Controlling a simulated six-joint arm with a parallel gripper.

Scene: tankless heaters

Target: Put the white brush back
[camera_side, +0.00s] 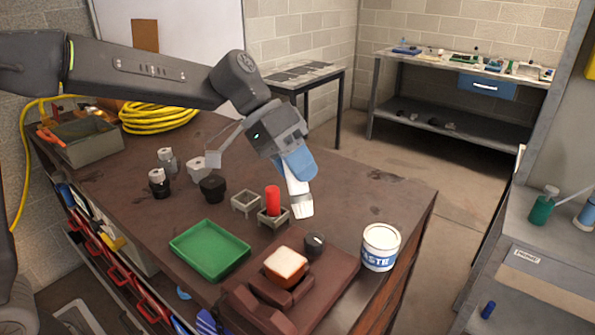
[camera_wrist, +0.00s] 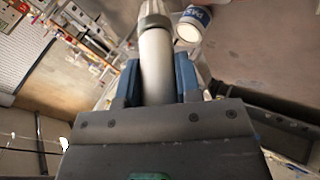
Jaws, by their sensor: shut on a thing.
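My gripper (camera_side: 296,165), with blue fingers, is shut on the white brush (camera_side: 300,200) above the right part of the brown workbench. The brush hangs below the fingers, slightly tilted, and appears clear of the bench. In the wrist view, the brush's white handle (camera_wrist: 156,65) lies between the blue fingers of my gripper (camera_wrist: 158,82), with a grey band toward its far end. To the right of the brush stands a white tub with blue lettering (camera_side: 380,248), which also shows in the wrist view (camera_wrist: 193,27).
Left of the brush are two small square holders, one empty (camera_side: 246,203), one with a red cylinder (camera_side: 272,200). In front are a green tray (camera_side: 210,250), a dark round knob (camera_side: 314,244) and a brown stand (camera_side: 325,280) carrying a cream-topped block (camera_side: 286,265). The bench's right edge is near.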

